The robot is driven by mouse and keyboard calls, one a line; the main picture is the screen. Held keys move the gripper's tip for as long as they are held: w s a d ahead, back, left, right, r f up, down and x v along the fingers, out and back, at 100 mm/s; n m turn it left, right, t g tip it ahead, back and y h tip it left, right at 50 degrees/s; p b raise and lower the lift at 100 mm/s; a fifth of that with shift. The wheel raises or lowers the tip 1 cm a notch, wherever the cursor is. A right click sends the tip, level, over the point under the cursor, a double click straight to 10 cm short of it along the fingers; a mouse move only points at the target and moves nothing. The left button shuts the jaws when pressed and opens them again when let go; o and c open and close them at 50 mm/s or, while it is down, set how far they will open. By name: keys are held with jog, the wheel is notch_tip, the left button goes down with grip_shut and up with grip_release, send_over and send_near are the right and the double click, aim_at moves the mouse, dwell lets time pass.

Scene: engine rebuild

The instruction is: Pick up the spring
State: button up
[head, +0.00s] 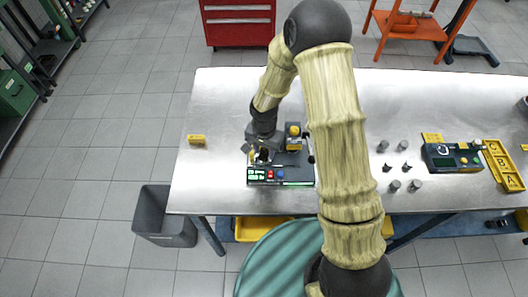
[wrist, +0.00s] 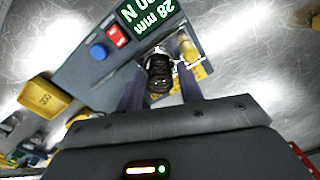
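The spring (wrist: 159,74) is a dark coil at the tester (wrist: 88,68), a grey-blue device with a lit green display, a red button and a blue button. In the wrist view my gripper (wrist: 164,84) reaches toward it, with one finger on each side of the coil. The fingers look spread, with narrow gaps beside the spring. In the head view my gripper (head: 261,154) is low over the left part of the tester (head: 295,172), and the spring cannot be made out clearly there. The display reads 28 mm; its force line is partly cut off.
A yellow-topped post (wrist: 190,48) stands close beside the spring. A yellow block (head: 196,140) lies left on the metal table (head: 225,100). Several small metal parts (head: 402,145), another device (head: 452,157) and a yellow lettered tray (head: 503,165) stand on the right. The table's back left is clear.

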jog(key=shift+c, duration=0.5)
grip_shut()
notch_tip(320, 180, up, 10)
jog(key=b, duration=0.2)
dwell(0.4)
dwell(0.4)
